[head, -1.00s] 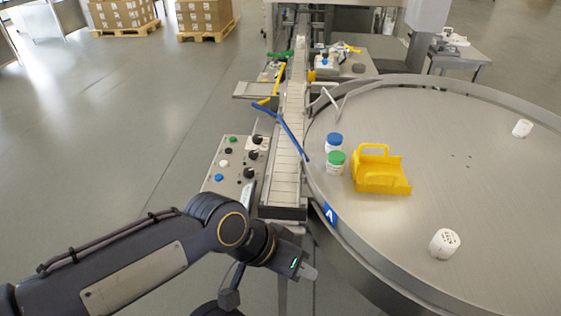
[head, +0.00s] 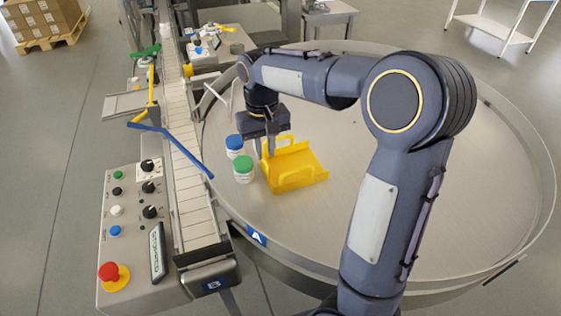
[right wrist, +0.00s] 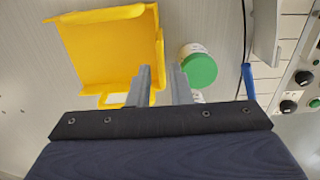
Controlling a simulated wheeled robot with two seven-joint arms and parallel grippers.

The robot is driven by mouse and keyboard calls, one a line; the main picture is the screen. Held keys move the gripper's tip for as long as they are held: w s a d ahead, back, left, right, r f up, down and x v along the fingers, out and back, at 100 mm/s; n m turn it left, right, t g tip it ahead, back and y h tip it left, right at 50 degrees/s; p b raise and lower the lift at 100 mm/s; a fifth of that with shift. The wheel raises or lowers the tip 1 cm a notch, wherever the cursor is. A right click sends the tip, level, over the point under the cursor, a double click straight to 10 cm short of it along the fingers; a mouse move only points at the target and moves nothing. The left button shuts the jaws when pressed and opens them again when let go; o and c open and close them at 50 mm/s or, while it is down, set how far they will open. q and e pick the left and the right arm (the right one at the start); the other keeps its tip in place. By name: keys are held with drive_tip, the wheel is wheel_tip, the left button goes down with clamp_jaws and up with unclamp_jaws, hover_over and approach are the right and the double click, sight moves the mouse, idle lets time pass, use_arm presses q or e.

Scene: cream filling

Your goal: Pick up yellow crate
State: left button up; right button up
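The yellow crate (head: 312,172) sits on the round steel table, with raised handles on its near and far sides. My right gripper (head: 270,153) points down at the crate's left far corner. In the right wrist view the gripper's two fingers (right wrist: 161,88) are apart, with a gap between them. The crate (right wrist: 105,50) lies to their left, and the left finger overlaps its right edge. I cannot tell whether the crate's wall stands between the fingers or whether they touch it. My left gripper is out of view.
A green-capped jar (head: 244,170) and a blue-capped jar (head: 234,146) stand just left of the crate. A conveyor (head: 188,180) with a blue guide rail (head: 172,140) runs along the table's left. The table (head: 400,255) has a raised rim.

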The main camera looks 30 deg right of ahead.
sight(265, 158)
wheel_tip(265, 158, down, 6)
drive_tip(key=shift+w+f, duration=0.1)
drive_tip(key=shift+f, duration=0.05)
drive_tip(key=shift+c, duration=0.2)
clamp_jaws()
